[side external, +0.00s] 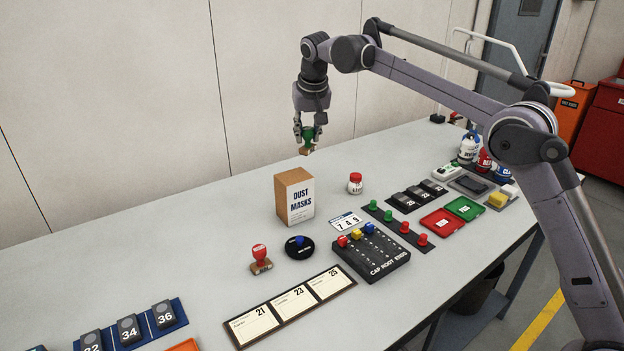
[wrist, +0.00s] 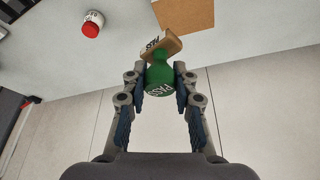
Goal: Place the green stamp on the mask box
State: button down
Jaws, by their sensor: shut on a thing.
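The green stamp (side external: 308,134) has a green handle and a wooden base. My gripper (side external: 307,134) is shut on its handle and holds it in the air, above and behind the mask box. In the wrist view the stamp (wrist: 160,75) sits tilted between the fingers (wrist: 160,84), with lettering on its knob. The mask box (side external: 295,197) is a brown carton with a white "DUST MASKS" label, upright on the table. In the wrist view the plain brown box top (wrist: 185,14) shows just beyond the stamp base, apart from it as seen in the side view.
A red-capped jar (side external: 355,184) stands right of the box. The table (side external: 215,235) is clear left of the box.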

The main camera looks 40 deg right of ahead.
jog(key=a, duration=0.1)
jog(key=w+a+f, duration=0.1)
jog(key=a+f, duration=0.1)
jog(key=shift+w+a+f, duration=0.15)
jog(key=shift+w, duration=0.15)
jog(key=shift+f, duration=2)
jog(key=shift+f, duration=0.15)
jog(key=c, duration=1.1)
grip_release()
jog(key=shift+o, duration=0.2)
